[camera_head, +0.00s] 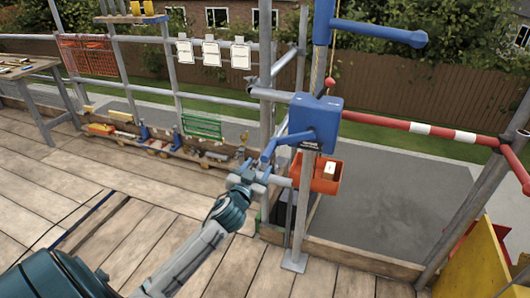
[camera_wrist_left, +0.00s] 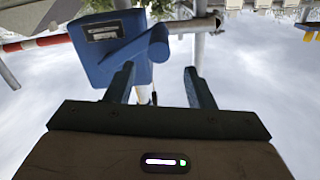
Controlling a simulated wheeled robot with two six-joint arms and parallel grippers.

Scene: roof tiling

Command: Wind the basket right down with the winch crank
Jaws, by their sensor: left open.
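The blue winch (camera_head: 318,118) is fixed to a grey scaffold post in the head view. Its blue crank (camera_head: 284,144) reaches down and left from the housing. My left gripper (camera_head: 262,177) is open just below and beside the crank's lower end; I cannot tell whether it touches it. In the left wrist view the winch housing (camera_wrist_left: 108,48) lies just beyond the open fingers (camera_wrist_left: 160,82), with nothing clearly held between them. The orange-red basket (camera_head: 324,178) shows behind the winch post, with a pale item in it. My right gripper is not in view.
A red and white barrier rail (camera_head: 420,129) runs right from the winch. A blue hoist arm (camera_head: 380,32) is above, with a red ball (camera_head: 330,83) below it. Tools and boxes line the left guardrail. The plank deck (camera_head: 130,180) is mostly clear.

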